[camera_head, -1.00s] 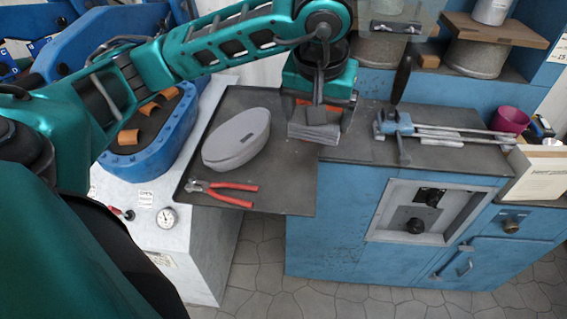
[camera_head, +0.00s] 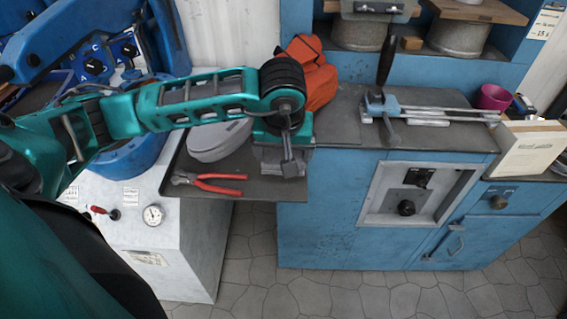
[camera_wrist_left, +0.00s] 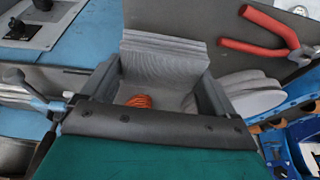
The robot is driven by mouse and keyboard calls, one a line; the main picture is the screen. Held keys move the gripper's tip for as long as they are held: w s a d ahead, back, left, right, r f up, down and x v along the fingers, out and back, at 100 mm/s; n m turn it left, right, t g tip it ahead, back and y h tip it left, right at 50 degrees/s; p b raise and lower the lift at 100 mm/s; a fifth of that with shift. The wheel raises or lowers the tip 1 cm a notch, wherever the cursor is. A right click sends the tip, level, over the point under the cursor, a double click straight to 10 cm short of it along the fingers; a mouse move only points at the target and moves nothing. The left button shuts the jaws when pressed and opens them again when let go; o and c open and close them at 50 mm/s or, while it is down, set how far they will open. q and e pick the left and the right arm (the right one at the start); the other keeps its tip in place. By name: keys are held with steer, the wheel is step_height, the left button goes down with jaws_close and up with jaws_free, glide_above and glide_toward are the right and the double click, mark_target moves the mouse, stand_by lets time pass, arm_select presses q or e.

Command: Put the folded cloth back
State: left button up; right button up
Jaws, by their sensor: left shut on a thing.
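The folded cloth is grey and layered, and my left gripper (camera_head: 280,155) is shut on it. In the left wrist view the cloth (camera_wrist_left: 165,48) shows its stacked folds between the two fingers of my left gripper (camera_wrist_left: 160,95). In the head view the gripper hangs over the dark worktop near its front edge, and most of the cloth is hidden by the gripper. I cannot tell whether the cloth touches the worktop. My right gripper is not in view.
Red-handled pliers (camera_head: 210,182) and a grey oval case (camera_head: 218,140) lie left of the gripper. An orange bundle (camera_head: 314,75) sits behind it. A metal clamp tool (camera_head: 420,112) and a magenta cup (camera_head: 493,97) stand to the right. Bare worktop (camera_head: 338,120) lies between.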

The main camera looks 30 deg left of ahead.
mark_target(283, 158)
arm_select(q)
steer(key=shift+f, duration=1.9)
steer(key=shift+f, duration=0.15)
steer(key=o, duration=1.1)
steer(key=shift+r, duration=0.3)
steer(key=v, duration=1.1)
steer(key=shift+s+r+p, duration=0.2)
steer(key=shift+r+p, duration=0.1)
steer(key=shift+r, duration=0.05)
